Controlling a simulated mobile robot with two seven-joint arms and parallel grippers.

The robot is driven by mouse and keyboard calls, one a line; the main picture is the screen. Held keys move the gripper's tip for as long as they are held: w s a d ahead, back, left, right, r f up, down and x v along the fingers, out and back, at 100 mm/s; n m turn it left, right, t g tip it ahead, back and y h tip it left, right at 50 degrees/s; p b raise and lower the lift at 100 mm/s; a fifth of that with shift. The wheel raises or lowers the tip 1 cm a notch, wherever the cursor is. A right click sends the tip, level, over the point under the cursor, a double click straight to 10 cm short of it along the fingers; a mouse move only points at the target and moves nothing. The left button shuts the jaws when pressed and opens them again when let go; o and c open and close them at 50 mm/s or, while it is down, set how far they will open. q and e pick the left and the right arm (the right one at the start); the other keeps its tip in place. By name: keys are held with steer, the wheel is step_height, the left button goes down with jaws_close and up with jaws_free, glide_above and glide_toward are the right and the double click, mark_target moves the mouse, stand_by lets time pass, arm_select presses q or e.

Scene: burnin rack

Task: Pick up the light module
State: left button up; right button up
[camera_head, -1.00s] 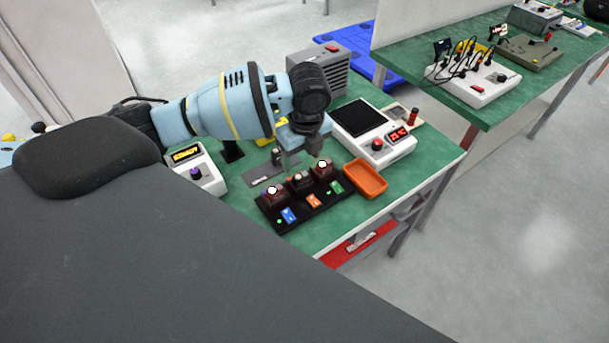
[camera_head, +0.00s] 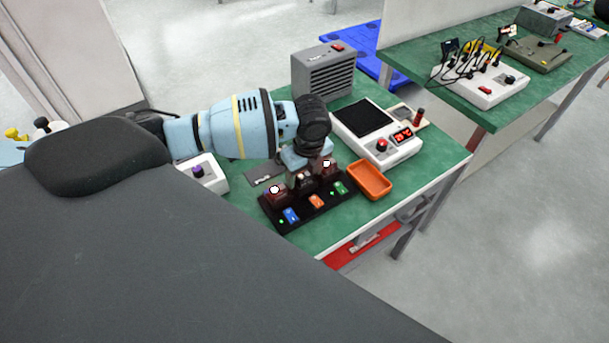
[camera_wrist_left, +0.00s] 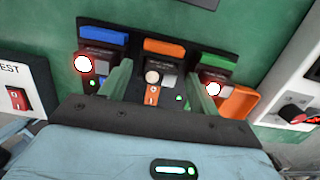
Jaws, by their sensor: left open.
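A black rack (camera_head: 290,222) on the green table holds three dark modules with round lamps in a row. The left module (camera_head: 275,192) and the right module (camera_head: 327,166) have lamps glowing white. The middle module (camera_wrist_left: 152,77) has a dull, unlit lamp and stands by the orange label; in the head view it is mostly hidden by my gripper. I cannot tell which module the task names. My left gripper (camera_head: 305,177) is low over the rack. In the left wrist view, its open fingers (camera_wrist_left: 158,85) stand either side of the middle module. Contact is not clear.
An orange tray (camera_head: 370,181) sits just right of the rack. A white device with a dark plate and red display (camera_head: 385,140) stands behind it.

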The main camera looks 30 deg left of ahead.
mark_target(302, 176)
arm_select(q)
steer(key=c, duration=1.1)
arm_select(e)
steer(key=shift+d, duration=0.1)
arm_select(q)
steer(key=shift+r, duration=0.1)
